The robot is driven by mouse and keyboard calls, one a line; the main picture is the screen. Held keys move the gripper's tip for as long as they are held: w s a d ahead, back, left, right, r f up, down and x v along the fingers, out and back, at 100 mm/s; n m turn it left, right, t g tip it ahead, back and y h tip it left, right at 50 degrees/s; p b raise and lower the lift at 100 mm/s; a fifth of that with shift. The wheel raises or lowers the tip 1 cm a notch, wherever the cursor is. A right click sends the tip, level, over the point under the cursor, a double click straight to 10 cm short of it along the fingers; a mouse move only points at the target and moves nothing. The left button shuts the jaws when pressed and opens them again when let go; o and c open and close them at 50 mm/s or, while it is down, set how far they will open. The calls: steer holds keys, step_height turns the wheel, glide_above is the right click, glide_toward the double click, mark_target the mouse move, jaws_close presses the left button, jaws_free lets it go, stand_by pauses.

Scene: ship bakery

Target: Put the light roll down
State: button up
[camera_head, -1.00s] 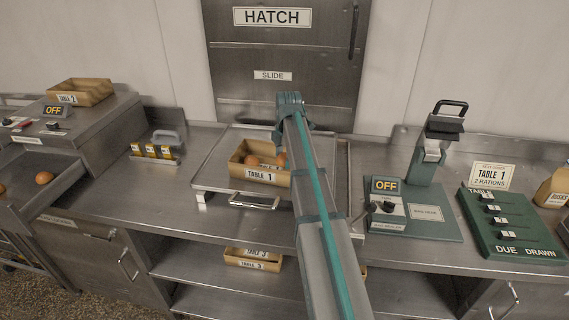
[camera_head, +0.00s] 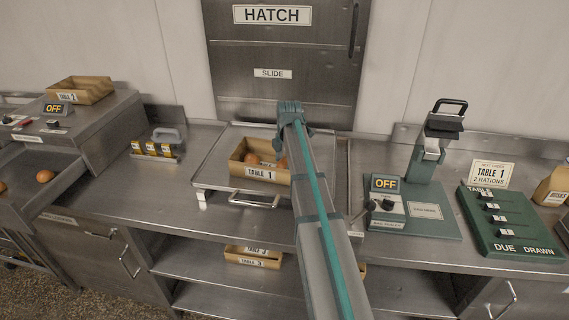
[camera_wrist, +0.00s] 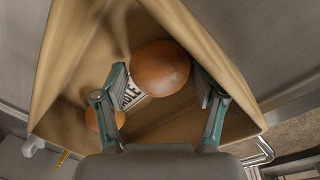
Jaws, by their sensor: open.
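The box labelled TABLE 1 (camera_head: 261,175) stands on a metal tray in front of the hatch. Two brown rolls are in it. In the wrist view, the larger-looking roll (camera_wrist: 160,66) lies between or just beyond the fingertips of my gripper (camera_wrist: 159,84), with a gap at each side. The gripper is open and points down into the box. The other roll (camera_wrist: 98,120) lies by the left finger, partly hidden by it. I cannot tell by sight which roll is light. In the head view my arm hides the gripper's fingers and part of the box.
The metal tray (camera_head: 212,180) has a front handle. The bag sealer (camera_head: 415,215) and a green DUE/DRAWN board (camera_head: 508,222) stand to the right. The hatch (camera_head: 285,80) is shut.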

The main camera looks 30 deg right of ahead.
step_height(320, 180, up, 12)
steer(key=s+b, duration=0.1)
steer(key=b, duration=0.1)
steer(key=shift+s, duration=0.2)
steer(key=shift+d+r, duration=0.1)
stand_by(0.5)
